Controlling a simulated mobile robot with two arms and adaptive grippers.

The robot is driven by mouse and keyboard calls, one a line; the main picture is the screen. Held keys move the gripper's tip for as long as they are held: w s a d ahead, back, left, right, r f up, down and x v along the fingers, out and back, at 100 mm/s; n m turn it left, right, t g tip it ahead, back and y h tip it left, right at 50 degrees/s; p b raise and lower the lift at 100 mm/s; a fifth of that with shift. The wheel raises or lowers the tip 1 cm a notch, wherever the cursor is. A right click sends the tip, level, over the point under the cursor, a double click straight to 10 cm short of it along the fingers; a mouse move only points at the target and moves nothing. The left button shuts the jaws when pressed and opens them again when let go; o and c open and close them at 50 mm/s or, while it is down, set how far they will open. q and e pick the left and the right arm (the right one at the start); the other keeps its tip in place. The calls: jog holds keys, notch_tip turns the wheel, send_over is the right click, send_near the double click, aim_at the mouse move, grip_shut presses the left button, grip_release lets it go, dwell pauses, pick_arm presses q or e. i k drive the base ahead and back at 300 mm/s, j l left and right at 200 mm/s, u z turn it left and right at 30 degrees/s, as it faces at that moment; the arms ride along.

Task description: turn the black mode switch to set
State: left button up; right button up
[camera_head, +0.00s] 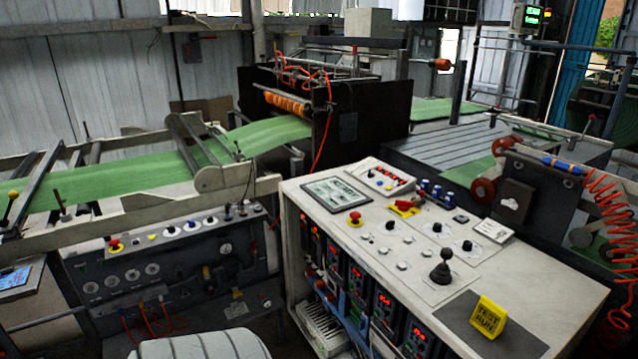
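The pale control console (540,290) stands at the centre right, with its sloping top facing me. Several small black knobs sit on its top: one knob (389,225) left of the middle, another knob (437,228) near the middle, and a third knob (468,246) to the right. I cannot tell which one is the mode switch. Their markings and pointer positions are too small to read. Neither of my grippers shows in the head view.
A black joystick (441,268) and a yellow "TEST RUN" block (488,317) stand on the console's near part. A red mushroom button (355,218) is by the screen (337,191). A red coiled hose (603,205) hangs at the right. Green web (130,180) crosses the machine.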

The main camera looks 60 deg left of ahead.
aim_at(389, 225)
jog(key=u, duration=1.45)
jog(key=i+j+z, duration=0.15)
jog(key=j, duration=0.25)
jog(key=j+z, duration=0.15)
jog(key=j, duration=0.2)
